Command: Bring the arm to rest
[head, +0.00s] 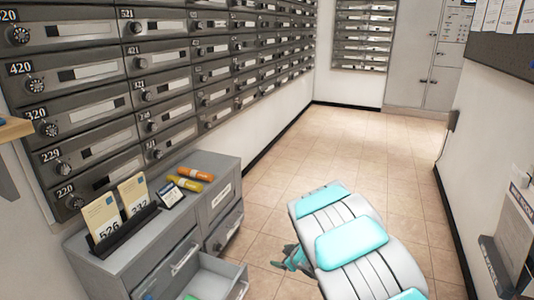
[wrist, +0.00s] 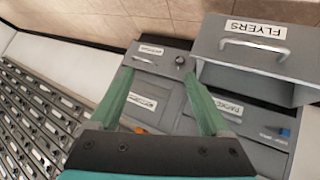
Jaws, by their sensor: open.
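My arm, white with teal pads, stands in the lower middle of the head view, over the floor to the right of the grey cabinet (head: 170,232). My gripper (head: 284,262) shows small and partly hidden at the arm's left side. In the wrist view my gripper (wrist: 160,68) has its two green fingers spread apart with nothing between them. Behind the fingers is the front of the cabinet (wrist: 183,98), with labels, a handle and a round knob. The fingers look apart from it, though the gap is hard to judge.
The cabinet's lower drawer (head: 238,279) is pulled out, and an open drawer labelled FLYERS (wrist: 290,68) juts out in the wrist view. Mailboxes (head: 80,75) line the left wall. The tiled floor (head: 350,140) beyond is clear.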

